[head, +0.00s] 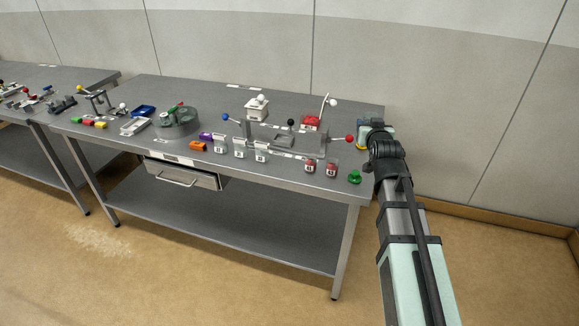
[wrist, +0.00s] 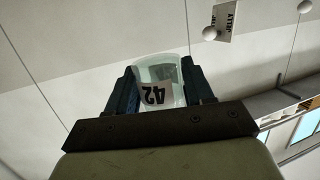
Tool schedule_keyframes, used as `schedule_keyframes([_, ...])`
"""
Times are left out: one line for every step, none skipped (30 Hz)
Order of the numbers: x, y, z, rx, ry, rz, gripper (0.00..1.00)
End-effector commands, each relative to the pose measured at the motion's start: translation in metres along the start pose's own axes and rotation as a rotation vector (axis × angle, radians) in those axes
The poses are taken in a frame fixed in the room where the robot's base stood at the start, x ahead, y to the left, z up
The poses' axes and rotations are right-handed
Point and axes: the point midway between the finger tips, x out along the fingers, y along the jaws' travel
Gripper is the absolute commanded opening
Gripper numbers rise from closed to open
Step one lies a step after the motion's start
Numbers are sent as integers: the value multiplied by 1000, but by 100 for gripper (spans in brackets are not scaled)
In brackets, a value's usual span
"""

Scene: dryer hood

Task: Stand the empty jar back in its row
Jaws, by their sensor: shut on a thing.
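In the head view my gripper (head: 374,132) is at the right end of the workbench, partly hidden by my own arm, and the jar cannot be made out there. Along the front of the bench stand several labelled jars: clear or pale ones (head: 240,148) at the left and two with red contents (head: 331,168) at the right.
A green knob-like object (head: 354,177) sits at the bench's front right corner. Behind the jars are a white box with a ball top (head: 257,107), a red block (head: 311,122) and ball-ended levers (head: 349,138). Orange (head: 197,146) and purple blocks lie left of the jars.

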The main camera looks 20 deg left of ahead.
Motion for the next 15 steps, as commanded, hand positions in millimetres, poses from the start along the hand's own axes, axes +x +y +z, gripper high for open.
schedule_keyframes([-9,22,0,5,1,27,21])
schedule_keyframes([-12,32,0,8,1,41,21])
schedule_keyframes([-17,47,-1,12,1,60,21])
schedule_keyframes([-20,58,-2,15,0,74,21])
schedule_keyframes([-23,69,-2,18,0,88,21])
schedule_keyframes([-25,82,-3,22,0,105,21])
schedule_keyframes([-28,92,-4,24,0,118,21])
schedule_keyframes([-29,100,-5,26,0,128,21])
schedule_keyframes([-32,111,-6,29,0,142,21])
schedule_keyframes([-33,117,-6,31,0,150,21])
schedule_keyframes([-35,124,-6,33,0,159,21])
schedule_keyframes([-36,131,-7,35,0,168,21])
schedule_keyframes([-37,136,-7,36,0,175,21])
schedule_keyframes([-38,141,-8,37,0,182,21])
schedule_keyframes([-39,147,-8,39,0,189,21])
